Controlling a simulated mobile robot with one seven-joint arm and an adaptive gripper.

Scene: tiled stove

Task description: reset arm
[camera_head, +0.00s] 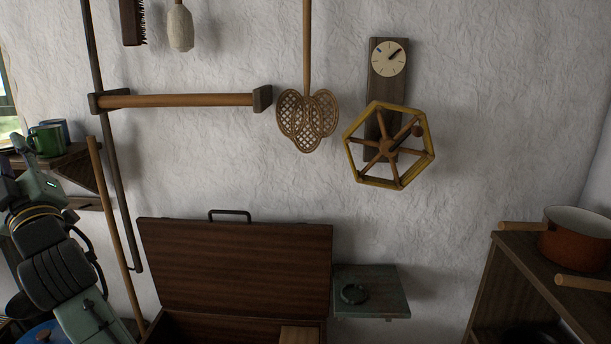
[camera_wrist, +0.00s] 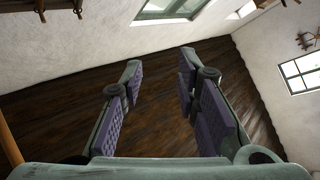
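My gripper (camera_wrist: 158,100) shows in the wrist view with its two padded fingers wide apart. Nothing is between the fingers; the dark wooden floor shows through the gap. In the head view my arm stands at the left edge, in front of the shelf and the wall. The fingertips cannot be made out clearly in the head view. The gripper touches nothing that I can see.
A wooden chest (camera_head: 235,268) with its lid raised stands at the bottom middle. A yellow-rimmed handwheel (camera_head: 388,147) hangs under a dial (camera_head: 388,58). A green mug (camera_head: 46,139) is close to my arm. An orange pot (camera_head: 574,243) sits on the right cabinet. A small shelf (camera_head: 385,285) holds a dark round object.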

